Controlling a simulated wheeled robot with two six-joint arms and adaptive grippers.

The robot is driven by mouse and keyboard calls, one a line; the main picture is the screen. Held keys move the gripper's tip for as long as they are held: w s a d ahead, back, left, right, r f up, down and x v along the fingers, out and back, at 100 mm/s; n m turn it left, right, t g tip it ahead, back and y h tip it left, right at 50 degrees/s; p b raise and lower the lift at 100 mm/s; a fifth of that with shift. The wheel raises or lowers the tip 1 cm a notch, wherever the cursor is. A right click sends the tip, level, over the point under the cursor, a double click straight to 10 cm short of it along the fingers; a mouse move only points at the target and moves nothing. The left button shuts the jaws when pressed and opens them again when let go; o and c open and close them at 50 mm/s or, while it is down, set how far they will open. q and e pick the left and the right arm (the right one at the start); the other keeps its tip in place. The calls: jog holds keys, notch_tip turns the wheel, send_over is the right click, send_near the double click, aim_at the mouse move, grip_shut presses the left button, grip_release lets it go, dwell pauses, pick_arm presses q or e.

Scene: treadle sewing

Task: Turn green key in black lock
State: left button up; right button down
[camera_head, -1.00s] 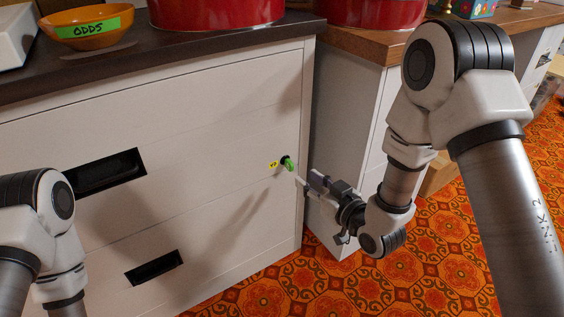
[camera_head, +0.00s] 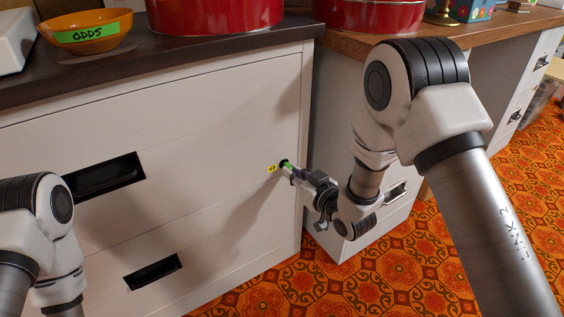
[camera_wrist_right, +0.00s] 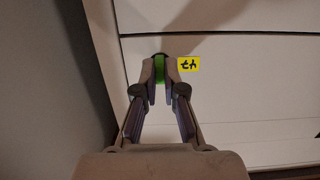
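The green key (camera_head: 289,167) sits in the black lock (camera_head: 283,162) on the white drawer cabinet's front, near its right edge. My right gripper (camera_head: 287,172) is at the key, with its fingers on either side of it. In the right wrist view the green key (camera_wrist_right: 159,69) fills the gap between the two fingertips, which appear closed on it. The black lock (camera_wrist_right: 160,55) is mostly hidden behind the fingertips there. My left arm shows at the lower left of the head view, but its gripper is out of view.
A yellow label (camera_head: 271,169) is beside the lock. Dark recessed handles (camera_head: 104,177) mark the drawers. An orange bowl (camera_head: 86,32) labelled ODDS and a red container (camera_head: 215,14) stand on the dark top. A second white cabinet (camera_head: 345,110) stands close on the right.

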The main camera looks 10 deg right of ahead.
jog(key=m+p, duration=0.2)
jog(key=shift+m+y, duration=0.3)
dwell(0.4)
